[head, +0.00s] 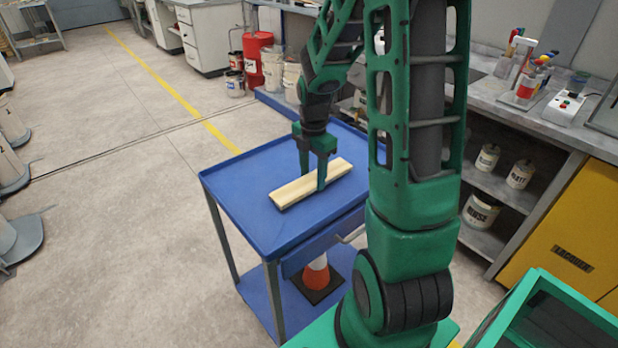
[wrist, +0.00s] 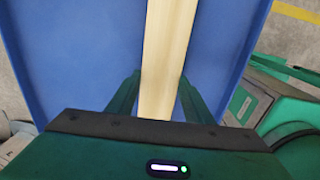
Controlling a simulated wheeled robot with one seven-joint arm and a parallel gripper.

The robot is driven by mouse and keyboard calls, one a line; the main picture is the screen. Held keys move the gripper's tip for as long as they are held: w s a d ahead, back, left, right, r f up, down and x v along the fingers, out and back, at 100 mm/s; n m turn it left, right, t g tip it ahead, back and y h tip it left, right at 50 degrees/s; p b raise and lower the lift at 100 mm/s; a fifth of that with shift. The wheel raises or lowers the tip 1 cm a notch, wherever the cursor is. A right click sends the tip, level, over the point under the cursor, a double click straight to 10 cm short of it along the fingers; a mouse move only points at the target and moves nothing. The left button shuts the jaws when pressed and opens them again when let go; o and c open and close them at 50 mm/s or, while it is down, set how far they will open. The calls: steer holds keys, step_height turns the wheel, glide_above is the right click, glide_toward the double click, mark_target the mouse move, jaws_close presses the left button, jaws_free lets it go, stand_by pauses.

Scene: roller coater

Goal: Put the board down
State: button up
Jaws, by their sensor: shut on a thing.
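A pale wooden board (head: 290,191) is at the blue cart's top tray (head: 240,208), lying level over its middle. In the head view it looks to be on or very close to the tray surface; I cannot tell if it touches. My gripper (head: 312,182) points down with its two green fingers on either side of the board, shut on it. In the wrist view the board (wrist: 165,60) runs lengthwise between the fingers (wrist: 160,98), with the blue tray (wrist: 90,60) on both sides. The board's underside is hidden.
The tray has a raised rim and is otherwise bare. An orange and white cone (head: 317,274) stands on the cart's lower shelf. A grey workbench (head: 520,112) with bottles and a small box stands at the right. A red drum (head: 257,58) and pails stand behind. Open floor lies left.

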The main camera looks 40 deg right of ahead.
mark_target(312, 179)
steer(key=shift+f, duration=0.45)
steer(key=o, duration=1.1)
step_height(312, 179, up, 11)
steer(key=s+a+r+m, duration=0.1)
steer(key=s+m, duration=0.7)
steer(key=s+a+m, duration=0.1)
steer(key=s+m, duration=0.6)
steer(key=m, duration=0.1)
steer(key=s+a+r+m, duration=0.1)
steer(key=s+m, duration=0.7)
steer(key=shift+s+a+r+m, duration=0.3)
steer(key=shift+r+m, duration=0.05)
steer(key=shift+m, duration=0.05)
